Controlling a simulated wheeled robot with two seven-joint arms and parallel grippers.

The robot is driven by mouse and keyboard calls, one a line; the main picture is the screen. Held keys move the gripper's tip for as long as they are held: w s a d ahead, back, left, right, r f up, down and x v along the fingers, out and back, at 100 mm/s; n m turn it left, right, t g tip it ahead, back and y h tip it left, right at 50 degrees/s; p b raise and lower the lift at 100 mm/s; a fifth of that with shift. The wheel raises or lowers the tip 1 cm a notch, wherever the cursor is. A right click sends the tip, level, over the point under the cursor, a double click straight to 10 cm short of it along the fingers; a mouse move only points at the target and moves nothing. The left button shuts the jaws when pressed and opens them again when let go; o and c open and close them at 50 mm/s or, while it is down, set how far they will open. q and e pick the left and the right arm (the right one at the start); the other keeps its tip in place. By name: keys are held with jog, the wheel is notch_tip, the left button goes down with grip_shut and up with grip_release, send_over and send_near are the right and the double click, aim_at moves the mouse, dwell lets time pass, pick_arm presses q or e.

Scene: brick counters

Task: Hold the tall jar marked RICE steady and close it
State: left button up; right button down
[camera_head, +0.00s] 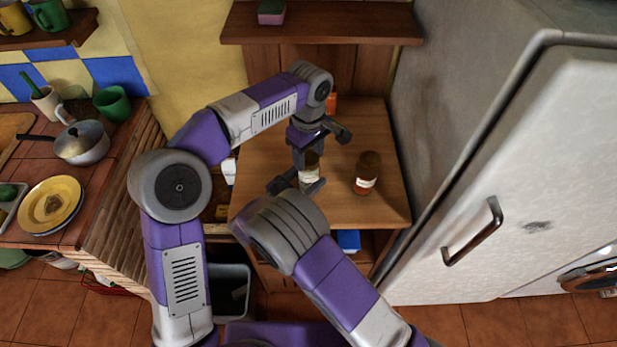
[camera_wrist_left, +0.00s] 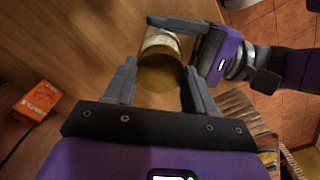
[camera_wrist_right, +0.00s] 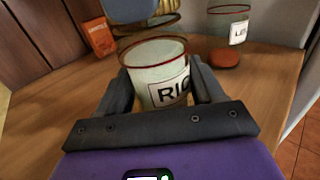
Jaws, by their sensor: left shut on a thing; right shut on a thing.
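The tall RICE jar (camera_wrist_right: 160,75) stands upright on the wooden counter, white inside, its label facing the right wrist camera. My right gripper (camera_head: 300,187) is shut around its body from the near side; its fingers (camera_wrist_right: 160,90) flank the jar. My left gripper (camera_head: 309,140) is above the jar, shut on a round olive-gold lid (camera_wrist_left: 160,76). The lid is over the jar's mouth in the right wrist view (camera_wrist_right: 150,24). In the head view the RICE jar (camera_head: 309,173) is partly hidden by my grippers.
A second jar (camera_head: 367,172), its label (camera_wrist_right: 238,32) starting "LE", stands to the right, with red-brown contents low inside. An orange box (camera_wrist_right: 98,36) is at the back; it also shows in the left wrist view (camera_wrist_left: 37,100). A fridge (camera_head: 520,190) bounds the right. The front-right counter is clear.

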pick_arm(q)
jog(key=m, duration=1.4)
jog(key=shift+m, duration=0.4)
jog(key=m, duration=1.7)
jog(key=shift+m, duration=0.3)
jog(key=o, duration=1.2)
jog(key=shift+o, duration=0.2)
